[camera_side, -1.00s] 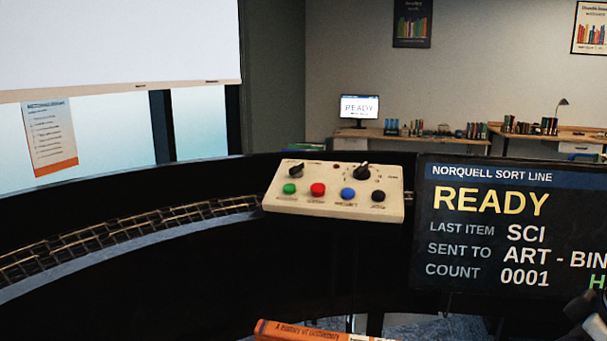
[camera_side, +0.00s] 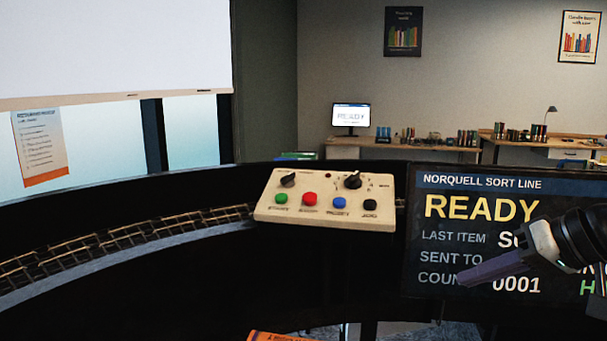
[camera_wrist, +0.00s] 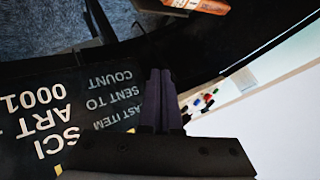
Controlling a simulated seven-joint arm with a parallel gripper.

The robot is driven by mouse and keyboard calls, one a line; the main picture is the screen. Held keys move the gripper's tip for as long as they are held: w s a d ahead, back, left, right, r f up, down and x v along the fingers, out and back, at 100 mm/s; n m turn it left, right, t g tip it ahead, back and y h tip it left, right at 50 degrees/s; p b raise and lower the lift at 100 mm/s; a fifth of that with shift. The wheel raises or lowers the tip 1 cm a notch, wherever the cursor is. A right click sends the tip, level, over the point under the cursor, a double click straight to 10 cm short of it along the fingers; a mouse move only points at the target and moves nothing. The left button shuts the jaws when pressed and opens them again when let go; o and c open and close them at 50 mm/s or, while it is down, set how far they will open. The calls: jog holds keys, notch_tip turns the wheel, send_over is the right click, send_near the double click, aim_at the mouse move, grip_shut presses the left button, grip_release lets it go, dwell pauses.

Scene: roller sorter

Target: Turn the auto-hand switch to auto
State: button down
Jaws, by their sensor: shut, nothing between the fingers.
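A cream control panel (camera_side: 265,209) stands in the middle of the side view. It has a black left knob (camera_side: 288,180) and a black right knob (camera_side: 353,181) above a row of green, red, blue and black buttons. Its lettering is too small to tell which knob is the auto-hand switch. My gripper (camera_side: 468,279) is shut and empty, right of and lower than the panel in the picture, apart from it. In the wrist view my gripper (camera_wrist: 160,72) points past the panel (camera_wrist: 199,110), which looks small and lies right of the fingers.
A dark display (camera_side: 480,207) reading READY stands right of the panel, partly covered by my gripper. A curved roller track (camera_side: 120,240) runs left of the panel. An orange book (camera_side: 280,337) shows at the bottom edge. The space in front of the panel looks clear.

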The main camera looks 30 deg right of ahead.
jog(key=w+a+r+m+t, duration=0.1)
jog(key=w+r+m, duration=0.1)
jog(key=w, duration=0.5)
jog(key=w+r+m+t+y, duration=0.1)
jog(key=w+r+m, duration=0.2)
jog(key=w+r, duration=0.2)
jog(key=w+a+r+m+t+y, duration=0.1)
jog(key=w+r+m, duration=0.2)
jog(key=w, duration=0.7)
jog(key=shift+w+a+r, duration=0.1)
jog(key=shift+a+r, duration=0.2)
jog(key=shift+r, duration=0.45)
jog(key=shift+w+a+f, duration=0.15)
jog(key=shift+w+f, duration=0.25)
jog(key=shift+w, duration=0.15)
send_near(293, 176)
jog(key=f, duration=0.1)
jog(key=w+f, duration=0.2)
jog(key=shift+w+a+f, duration=0.15)
jog(key=shift+a+f, duration=0.25)
jog(key=shift+w+a+r, duration=0.1)
jog(key=shift+w+r, duration=0.05)
jog(key=shift+w, duration=0.3)
jog(key=shift+w+a+r, duration=0.15)
jog(key=shift+w, duration=0.3)
jog(key=shift+w+a+r, duration=0.2)
jog(key=shift+w, duration=0.5)
